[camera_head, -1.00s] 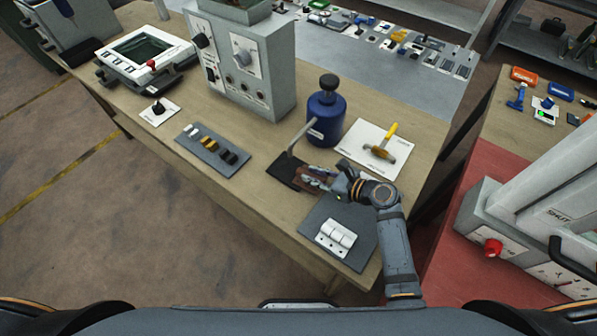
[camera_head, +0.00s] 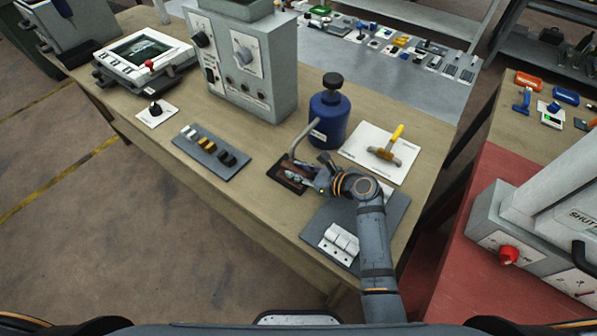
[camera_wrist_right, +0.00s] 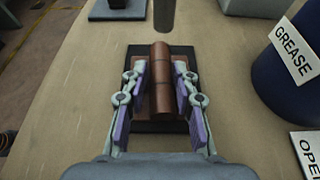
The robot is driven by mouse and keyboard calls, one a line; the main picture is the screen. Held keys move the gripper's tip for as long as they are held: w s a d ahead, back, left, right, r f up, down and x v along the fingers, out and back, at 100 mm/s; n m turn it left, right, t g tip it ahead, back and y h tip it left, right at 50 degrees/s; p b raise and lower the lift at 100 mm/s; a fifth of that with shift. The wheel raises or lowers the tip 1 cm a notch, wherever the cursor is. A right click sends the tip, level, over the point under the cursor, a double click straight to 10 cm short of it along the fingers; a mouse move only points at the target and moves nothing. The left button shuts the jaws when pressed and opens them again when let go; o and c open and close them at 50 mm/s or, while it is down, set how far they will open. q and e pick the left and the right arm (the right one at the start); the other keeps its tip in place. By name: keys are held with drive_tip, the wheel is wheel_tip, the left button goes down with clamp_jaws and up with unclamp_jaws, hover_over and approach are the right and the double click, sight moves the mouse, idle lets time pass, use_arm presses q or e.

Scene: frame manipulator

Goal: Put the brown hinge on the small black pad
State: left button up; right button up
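The brown hinge (camera_wrist_right: 162,80) lies between the fingers of my right gripper (camera_wrist_right: 162,75) in the right wrist view, its barrel lengthwise. The finger pads are close against its two sides. The small black pad (camera_wrist_right: 180,51) is directly under it, with its edges showing around the hinge. I cannot tell whether the hinge touches the pad. In the head view my right gripper (camera_head: 304,172) reaches in from the right over the small black pad (camera_head: 278,186), and the hinge (camera_head: 291,179) is partly hidden by the fingers. My left gripper is not in view.
A white hinge (camera_head: 338,243) lies on a dark mat (camera_head: 316,216) in front.

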drive_tip(key=o, duration=1.2)
drive_tip(key=shift+s+f, duration=0.1)
drive_tip(key=shift+f, duration=0.3)
drive_tip(key=shift+d+r, duration=0.1)
drive_tip(key=shift+r, duration=0.05)
drive_tip(key=shift+r, duration=0.1)
drive_tip(key=v, duration=1)
drive_tip(key=shift+d+r, duration=0.2)
drive_tip(key=shift+d, duration=0.1)
drive_tip(key=shift+s+d+r, duration=0.35)
